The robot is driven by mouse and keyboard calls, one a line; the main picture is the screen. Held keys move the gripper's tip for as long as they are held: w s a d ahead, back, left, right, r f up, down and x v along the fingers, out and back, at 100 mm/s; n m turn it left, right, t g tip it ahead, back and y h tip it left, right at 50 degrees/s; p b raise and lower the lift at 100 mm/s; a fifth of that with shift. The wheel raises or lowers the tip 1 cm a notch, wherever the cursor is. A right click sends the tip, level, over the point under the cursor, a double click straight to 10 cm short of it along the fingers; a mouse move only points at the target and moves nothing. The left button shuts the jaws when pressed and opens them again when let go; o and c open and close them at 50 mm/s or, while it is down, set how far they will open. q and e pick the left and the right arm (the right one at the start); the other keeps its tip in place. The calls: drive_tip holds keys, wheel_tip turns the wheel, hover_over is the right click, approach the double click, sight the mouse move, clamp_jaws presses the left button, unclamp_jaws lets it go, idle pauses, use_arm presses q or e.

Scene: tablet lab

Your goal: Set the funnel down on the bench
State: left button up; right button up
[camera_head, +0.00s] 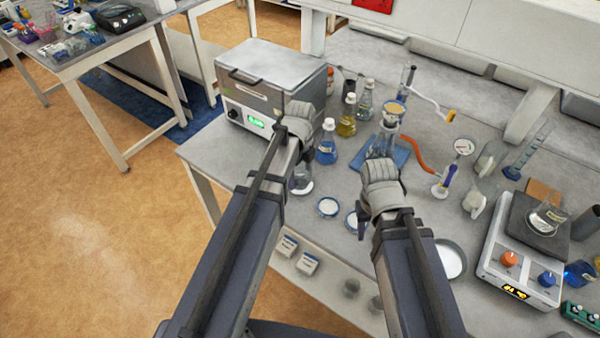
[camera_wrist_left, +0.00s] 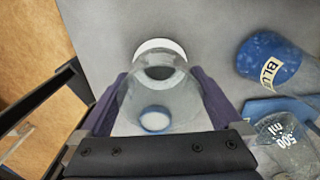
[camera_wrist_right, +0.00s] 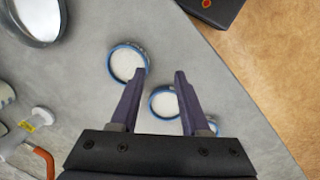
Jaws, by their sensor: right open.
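A tan-topped funnel (camera_head: 395,107) sits in the neck of a flask on the blue tray (camera_head: 399,155), near the red hose. My left gripper (camera_head: 301,165) has its fingers against both sides of a clear glass vessel with a white ring at its far end. The vessel also shows in the left wrist view (camera_wrist_left: 160,85); whether it touches the bench I cannot tell. My right gripper (camera_head: 364,222) is open and empty, pointing down above the dishes. Its parted fingers show in the right wrist view (camera_wrist_right: 160,78).
Blue-rimmed dishes (camera_head: 328,207) lie near the front edge. A blue bottle (camera_head: 327,150) and an oven (camera_head: 270,80) stand behind my left gripper. A metal bowl (camera_head: 451,259) and a hotplate (camera_head: 518,262) with a beaker are on the right. Some bare bench lies near the dishes.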

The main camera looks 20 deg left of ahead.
use_arm(q)
wheel_tip(320, 180, up, 12)
drive_tip(key=p, duration=1.2)
drive_tip(key=s+d+n, duration=0.5)
drive_tip(key=s+n, duration=0.2)
drive_tip(key=n, duration=0.2)
drive_tip(key=s+d+n+y, duration=0.1)
drive_tip(key=s+d+n, duration=0.4)
drive_tip(key=s+n, duration=0.2)
drive_tip(key=shift+s+d+r+n, duration=0.15)
drive_tip(key=shift+d+r+n, duration=0.1)
drive_tip(key=shift+n, duration=0.95)
use_arm(e)
wheel_tip(320, 180, up, 12)
drive_tip(key=shift+r, duration=0.15)
